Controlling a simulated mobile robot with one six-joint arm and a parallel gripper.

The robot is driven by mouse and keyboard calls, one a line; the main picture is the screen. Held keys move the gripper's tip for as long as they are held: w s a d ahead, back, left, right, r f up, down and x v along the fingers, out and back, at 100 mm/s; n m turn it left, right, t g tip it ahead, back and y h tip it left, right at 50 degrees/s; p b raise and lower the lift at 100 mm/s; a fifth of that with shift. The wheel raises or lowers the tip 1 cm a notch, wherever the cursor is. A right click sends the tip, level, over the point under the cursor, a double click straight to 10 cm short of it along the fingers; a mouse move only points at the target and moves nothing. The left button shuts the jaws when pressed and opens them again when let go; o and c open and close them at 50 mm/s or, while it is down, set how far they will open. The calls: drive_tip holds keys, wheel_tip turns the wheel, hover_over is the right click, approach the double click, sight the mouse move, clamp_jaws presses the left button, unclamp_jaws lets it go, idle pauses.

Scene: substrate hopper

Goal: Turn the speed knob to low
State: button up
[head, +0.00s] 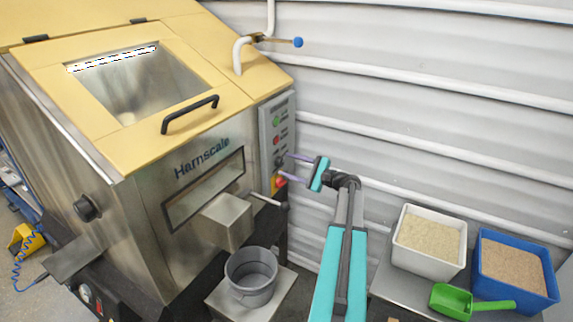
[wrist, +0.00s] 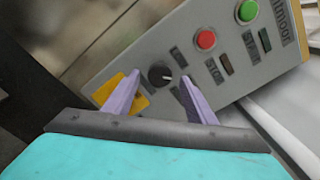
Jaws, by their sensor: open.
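The speed knob (wrist: 159,73) is a small round black dial on the grey control panel (wrist: 225,75). A light pointer mark on it seems to face right in the wrist view, and its scale is too small to read. My gripper (wrist: 161,78) is open, with one pale purple finger on each side of the knob. The fingers appear around the knob but apart from it. In the head view my gripper (head: 288,167) reaches the lower part of the panel (head: 265,125), and the fingers partly overlap that area.
Above the knob are a red button (wrist: 206,40) and a green button (wrist: 247,11). A yellow plate (wrist: 104,88) lies beside the left finger, partly hidden. A grey bucket (head: 251,277) stands under the chute (head: 222,218). Two filled bins (head: 430,264) (head: 517,297) stand right.

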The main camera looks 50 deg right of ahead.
drive_tip(key=shift+x, duration=0.8)
drive_tip(key=c, duration=1)
drive_tip(key=shift+c, duration=0.2)
